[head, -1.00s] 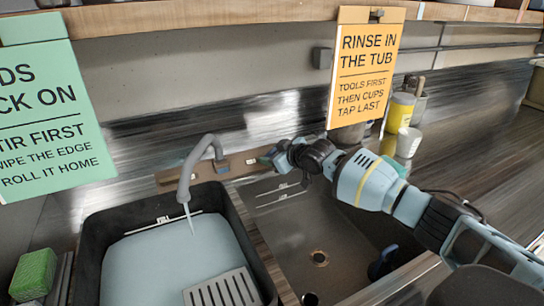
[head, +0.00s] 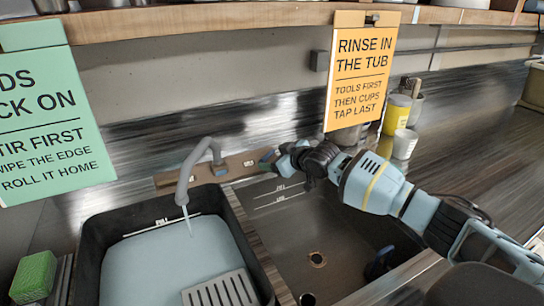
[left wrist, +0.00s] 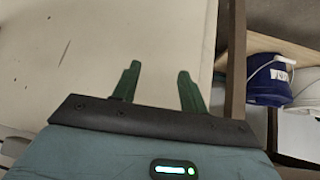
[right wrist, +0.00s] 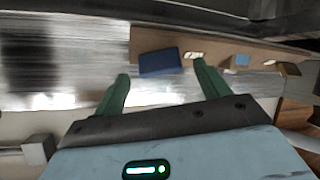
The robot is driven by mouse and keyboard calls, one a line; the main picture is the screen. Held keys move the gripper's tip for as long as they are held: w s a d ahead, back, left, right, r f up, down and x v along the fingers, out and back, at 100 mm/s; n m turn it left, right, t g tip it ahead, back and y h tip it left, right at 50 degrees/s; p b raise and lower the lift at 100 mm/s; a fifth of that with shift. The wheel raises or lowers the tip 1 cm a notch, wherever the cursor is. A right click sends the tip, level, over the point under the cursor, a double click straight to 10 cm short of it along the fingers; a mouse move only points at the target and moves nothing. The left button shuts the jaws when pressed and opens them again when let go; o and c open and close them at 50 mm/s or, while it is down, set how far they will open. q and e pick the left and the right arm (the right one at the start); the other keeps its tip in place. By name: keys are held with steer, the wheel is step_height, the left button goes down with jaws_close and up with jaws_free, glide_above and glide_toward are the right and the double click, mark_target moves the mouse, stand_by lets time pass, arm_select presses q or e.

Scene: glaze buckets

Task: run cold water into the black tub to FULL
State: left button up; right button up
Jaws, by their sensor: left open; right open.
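The black tub (head: 90,262) stands in the left of the head view, holding pale water (head: 165,262). The water's back edge lies close to the FULL mark (head: 165,221) on the inner wall. A thin stream runs from the grey spout (head: 184,180) into it. My right gripper (head: 271,160) is at the right end of the tap board (head: 240,167). In the right wrist view, its open fingers (right wrist: 162,73) are on either side of a blue tap handle (right wrist: 160,62); contact cannot be told. My left gripper (left wrist: 156,78) is open and empty.
An empty sink basin (head: 320,225) with a drain lies right of the tub. A slotted grey plate (head: 222,290) is at the tub's front, and a green sponge (head: 35,276) to its left. A blue bucket (left wrist: 270,82) shows in the left wrist view.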

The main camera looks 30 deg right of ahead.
arm_select(q)
steer(key=shift+w+r+p, duration=0.15)
steer(key=shift+r+p, duration=0.2)
steer(key=shift+r, duration=0.15)
arm_select(e)
steer(key=v, duration=0.5)
steer(key=shift+s+r, duration=0.15)
arm_select(q)
steer(key=shift+w+r, duration=0.1)
steer(key=shift+w, duration=0.05)
stand_by(1.3)
stand_by(1.3)
